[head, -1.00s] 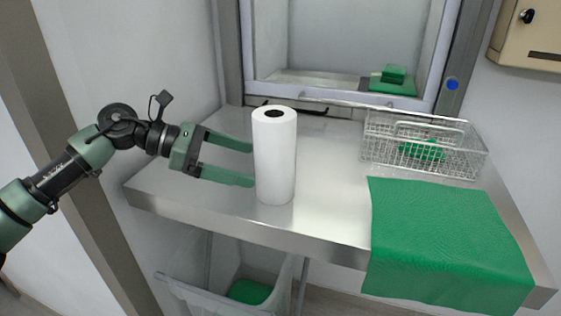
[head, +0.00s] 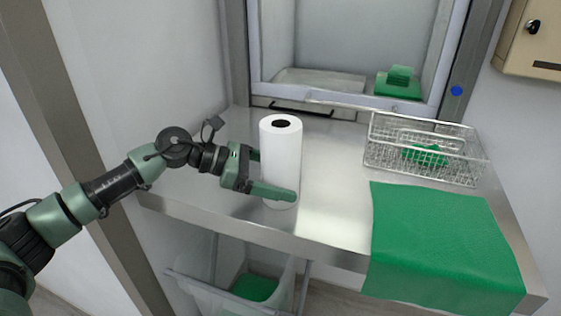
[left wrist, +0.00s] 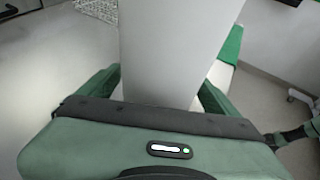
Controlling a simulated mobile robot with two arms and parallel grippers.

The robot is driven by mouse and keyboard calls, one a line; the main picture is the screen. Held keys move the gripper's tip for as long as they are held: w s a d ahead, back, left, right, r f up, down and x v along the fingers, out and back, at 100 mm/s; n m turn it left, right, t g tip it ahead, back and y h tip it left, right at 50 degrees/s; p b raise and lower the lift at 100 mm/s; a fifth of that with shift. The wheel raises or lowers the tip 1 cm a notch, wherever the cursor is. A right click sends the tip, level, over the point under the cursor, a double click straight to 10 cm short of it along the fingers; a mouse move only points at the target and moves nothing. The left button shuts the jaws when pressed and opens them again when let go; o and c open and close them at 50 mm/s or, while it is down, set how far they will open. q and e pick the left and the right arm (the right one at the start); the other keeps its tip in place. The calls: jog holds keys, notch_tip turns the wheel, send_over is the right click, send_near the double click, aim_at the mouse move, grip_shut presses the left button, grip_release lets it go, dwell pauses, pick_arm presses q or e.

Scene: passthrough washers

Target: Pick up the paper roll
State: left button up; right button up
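The white paper roll (head: 281,150) stands upright on the steel counter in the head view, its dark core hole facing up. My left gripper (head: 270,175) is around the roll's lower half, with one finger in front of it and the other mostly hidden behind it. In the left wrist view the roll (left wrist: 170,50) stands between the two green fingers (left wrist: 158,95). The fingers are spread, and whether either touches the roll cannot be told. My right gripper is not in view.
A wire basket (head: 385,160) with a green item stands on the steel counter (head: 335,205) at the right. A green cloth (head: 445,240) hangs over the front edge. A pass-through window (head: 345,100) is behind. A bin (head: 210,290) stands below.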

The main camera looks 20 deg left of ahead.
pick_arm(q)
jog(key=shift+w, duration=0.1)
jog(key=c, duration=1.4)
jog(key=shift+c, duration=0.2)
